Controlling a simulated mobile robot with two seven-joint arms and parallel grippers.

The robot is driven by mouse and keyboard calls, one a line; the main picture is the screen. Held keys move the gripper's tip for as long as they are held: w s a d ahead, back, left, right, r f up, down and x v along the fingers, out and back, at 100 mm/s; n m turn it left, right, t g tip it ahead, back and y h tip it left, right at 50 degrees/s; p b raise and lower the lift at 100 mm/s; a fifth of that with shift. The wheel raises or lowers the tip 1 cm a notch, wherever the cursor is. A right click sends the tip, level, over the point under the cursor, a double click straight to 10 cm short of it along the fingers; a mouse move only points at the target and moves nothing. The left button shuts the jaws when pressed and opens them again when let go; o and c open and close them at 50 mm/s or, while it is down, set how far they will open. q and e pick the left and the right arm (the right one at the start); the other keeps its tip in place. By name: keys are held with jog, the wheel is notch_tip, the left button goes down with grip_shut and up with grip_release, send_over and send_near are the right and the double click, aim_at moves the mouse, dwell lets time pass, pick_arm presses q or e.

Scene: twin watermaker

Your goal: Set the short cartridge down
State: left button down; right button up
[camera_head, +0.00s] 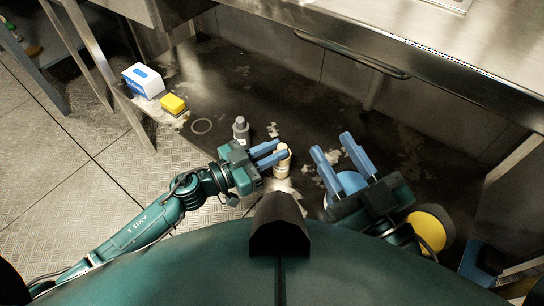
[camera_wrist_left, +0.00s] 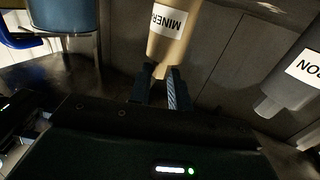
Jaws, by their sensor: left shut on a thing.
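My left gripper (camera_head: 273,153) is shut on a beige cartridge (camera_head: 282,168). It appears roughly upright in the head view. In the left wrist view the cartridge (camera_wrist_left: 175,35) fills the top middle, its white label partly reading "MINER", with the fingertips (camera_wrist_left: 158,85) at its narrow end. I cannot tell whether its base touches the floor. A grey cartridge (camera_head: 241,131) stands apart, just behind and left of my left gripper; it shows at the right of the left wrist view (camera_wrist_left: 294,82). My right gripper (camera_head: 340,155) is open, its fingers spread and empty.
A blue round object (camera_head: 347,183) is partly hidden under my right gripper, and a yellow round object (camera_head: 432,228) is right of it. A white-and-blue box (camera_head: 143,80) and a yellow block (camera_head: 173,104) lie back left. The steel counter (camera_head: 440,50) overhangs the back. Dark floor is open between.

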pick_arm(q)
jog(key=shift+f, duration=0.15)
jog(key=c, duration=1.3)
grip_release()
pick_arm(e)
jog(key=shift+r, duration=0.15)
pick_arm(q)
jog(key=shift+s+a, duration=0.1)
jog(key=shift+a, duration=0.1)
jog(key=p+v, duration=0.2)
jog(key=v, duration=0.9)
jog(key=shift+s+a+p, duration=0.2)
jog(key=shift+s+p, duration=0.05)
jog(key=shift+p, duration=0.1)
pick_arm(e)
jog(key=shift+d, duration=0.15)
